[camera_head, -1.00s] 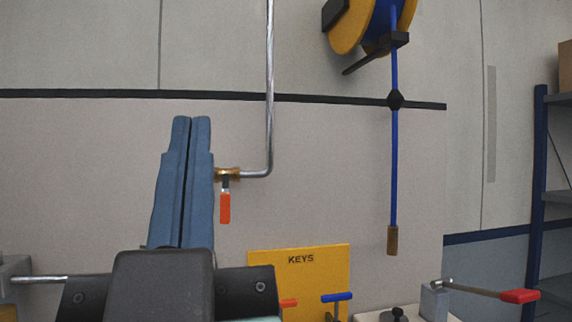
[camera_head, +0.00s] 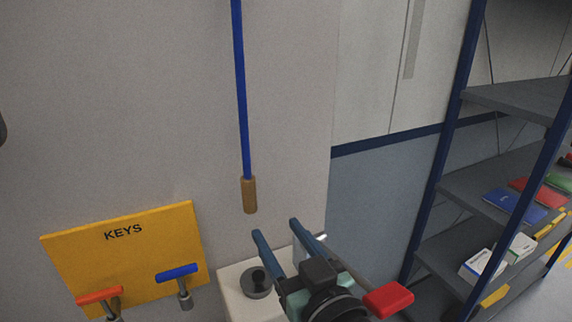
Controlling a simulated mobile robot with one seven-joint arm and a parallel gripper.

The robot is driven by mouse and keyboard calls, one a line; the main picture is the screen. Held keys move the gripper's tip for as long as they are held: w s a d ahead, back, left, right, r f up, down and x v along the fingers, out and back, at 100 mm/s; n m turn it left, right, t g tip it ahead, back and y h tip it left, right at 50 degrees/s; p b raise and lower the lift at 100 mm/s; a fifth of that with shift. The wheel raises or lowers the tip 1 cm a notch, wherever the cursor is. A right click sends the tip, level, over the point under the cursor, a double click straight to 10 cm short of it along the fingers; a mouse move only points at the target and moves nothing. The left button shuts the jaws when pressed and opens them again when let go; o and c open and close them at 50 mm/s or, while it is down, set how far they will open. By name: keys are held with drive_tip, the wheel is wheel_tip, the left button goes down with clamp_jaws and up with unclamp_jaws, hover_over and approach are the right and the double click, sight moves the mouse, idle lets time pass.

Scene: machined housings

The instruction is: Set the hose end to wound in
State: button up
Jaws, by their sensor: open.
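The hose end (camera_head: 249,195) is a brown cylindrical grip hanging upright at the bottom of the blue hose (camera_head: 241,90). The hose runs straight up out of the top of the view, and its reel is out of view. My gripper (camera_head: 275,228) is below and to the right of the hose end, with its two blue fingers spread apart and nothing between them. The fingers point up and away toward the wall. The hose end looks apart from the fingers; the exact depth between them is hard to tell.
A yellow KEYS board (camera_head: 130,255) with red and blue T-handled keys is at the lower left. A pale box with a dark round knob (camera_head: 257,281) is beside my gripper. A red lever handle (camera_head: 388,298) is at lower right. Shelving (camera_head: 470,190) stands at right.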

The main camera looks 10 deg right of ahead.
sight(251, 197)
drive_tip(key=p+x, duration=0.1)
drive_tip(key=x, duration=0.2)
drive_tip(key=p+x, duration=0.2)
drive_tip(key=x, duration=0.2)
drive_tip(key=a+p+x, duration=0.1)
drive_tip(key=x, duration=0.3)
drive_tip(key=shift+s+r+p, duration=0.1)
drive_tip(key=shift+r+p, duration=0.1)
drive_tip(key=shift+p, duration=0.1)
drive_tip(key=shift+w+a+f, duration=0.1)
drive_tip(key=shift+w+f, duration=0.05)
drive_tip(key=shift+w, duration=0.4)
drive_tip(key=shift+c, duration=0.3)
clamp_jaws()
drive_tip(key=shift+r, duration=0.2)
